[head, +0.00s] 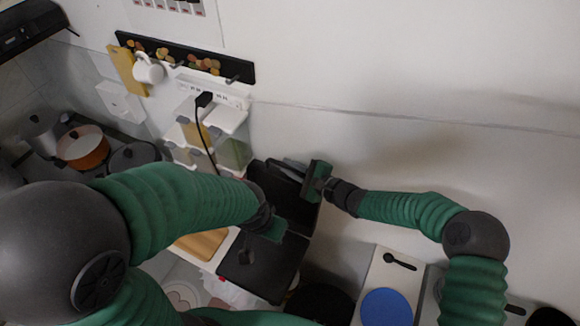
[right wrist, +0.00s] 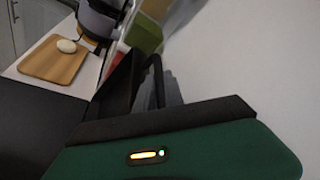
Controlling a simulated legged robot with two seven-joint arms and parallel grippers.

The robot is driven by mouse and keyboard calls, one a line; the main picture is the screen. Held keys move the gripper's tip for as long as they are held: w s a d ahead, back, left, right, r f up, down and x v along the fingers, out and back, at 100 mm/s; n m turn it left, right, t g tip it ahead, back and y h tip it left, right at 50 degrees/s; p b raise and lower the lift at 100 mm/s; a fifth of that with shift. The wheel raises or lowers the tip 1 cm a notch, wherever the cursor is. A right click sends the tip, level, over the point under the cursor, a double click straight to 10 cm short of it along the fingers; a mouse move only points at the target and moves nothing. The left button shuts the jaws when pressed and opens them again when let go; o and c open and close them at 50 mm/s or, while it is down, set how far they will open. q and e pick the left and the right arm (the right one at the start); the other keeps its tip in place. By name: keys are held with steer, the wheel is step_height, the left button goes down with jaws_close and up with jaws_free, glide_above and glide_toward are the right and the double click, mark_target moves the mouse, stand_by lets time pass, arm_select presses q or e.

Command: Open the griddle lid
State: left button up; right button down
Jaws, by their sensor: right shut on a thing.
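The black griddle stands on the counter in the middle of the head view. Its flat lower plate (head: 262,265) lies in front, and its dark lid (head: 283,188) is raised behind it, near the wall. My right gripper (head: 316,182) is at the lid's upper right edge, shut on the lid; its fingertips are partly hidden. In the right wrist view, the lid's side and handle bar (right wrist: 152,80) rise beyond my green gripper, with the dark plate (right wrist: 35,115) at left. My left gripper (head: 270,228) is over the griddle's middle; its jaw opening is unclear.
Spice dispensers (head: 232,150) hang on the wall behind, with a black cable in front. A wooden board (right wrist: 55,60) lies left of the griddle. A blue round thing (head: 386,307) is at right. An orange pot (head: 84,148) stands far left.

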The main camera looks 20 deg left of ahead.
steer(key=c, duration=1.7)
jaws_free()
steer(key=shift+s+f, duration=0.1)
steer(key=shift+f, duration=0.1)
steer(key=shift+d+r, duration=0.1)
steer(key=shift+d, duration=0.2)
steer(key=b+v, duration=0.3)
steer(key=v, duration=1.3)
steer(key=shift+d, duration=0.15)
